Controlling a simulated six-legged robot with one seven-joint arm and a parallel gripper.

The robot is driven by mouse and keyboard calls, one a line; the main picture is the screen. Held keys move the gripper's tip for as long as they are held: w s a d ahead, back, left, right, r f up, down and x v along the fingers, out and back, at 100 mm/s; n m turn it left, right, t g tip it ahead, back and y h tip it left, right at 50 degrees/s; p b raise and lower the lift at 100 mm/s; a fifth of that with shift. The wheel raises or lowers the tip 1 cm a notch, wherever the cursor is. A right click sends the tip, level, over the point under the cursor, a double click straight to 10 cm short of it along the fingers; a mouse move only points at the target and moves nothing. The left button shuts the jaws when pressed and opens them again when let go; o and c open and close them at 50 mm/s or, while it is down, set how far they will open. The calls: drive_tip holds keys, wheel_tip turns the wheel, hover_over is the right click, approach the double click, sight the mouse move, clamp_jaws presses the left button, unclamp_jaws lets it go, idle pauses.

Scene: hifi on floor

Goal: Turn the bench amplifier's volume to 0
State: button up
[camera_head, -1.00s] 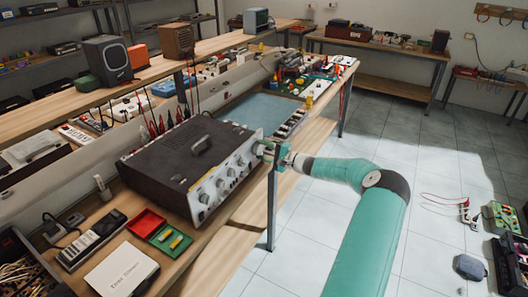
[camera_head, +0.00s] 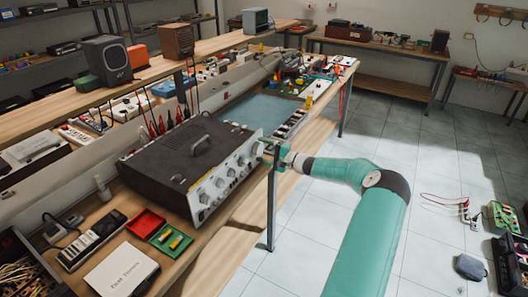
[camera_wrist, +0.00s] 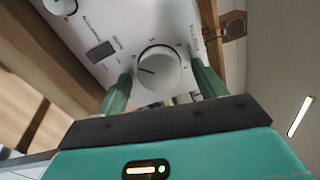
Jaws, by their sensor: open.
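The bench amplifier (camera_head: 185,165) is a dark box with a light front panel and a row of knobs, standing near the bench's front edge. My gripper (camera_head: 265,147) is at the far right end of that panel. In the wrist view, my open gripper (camera_wrist: 160,69) has one green finger on each side of a round white knob (camera_wrist: 158,68). The knob's dark pointer line points left. Small printed marks surround it, too blurred to read surely. I cannot tell whether the fingers touch the knob. A dark display window (camera_wrist: 101,50) and another knob (camera_wrist: 61,5) are on the panel.
A red tray (camera_head: 146,222) and a green tray (camera_head: 171,239) lie left of the amplifier, near a white box (camera_head: 121,272). A bench leg (camera_head: 271,205) stands below my gripper.

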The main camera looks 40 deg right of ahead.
drive_tip(key=v, duration=1.3)
drive_tip(key=shift+s, duration=0.4)
drive_tip(key=shift+d, duration=0.1)
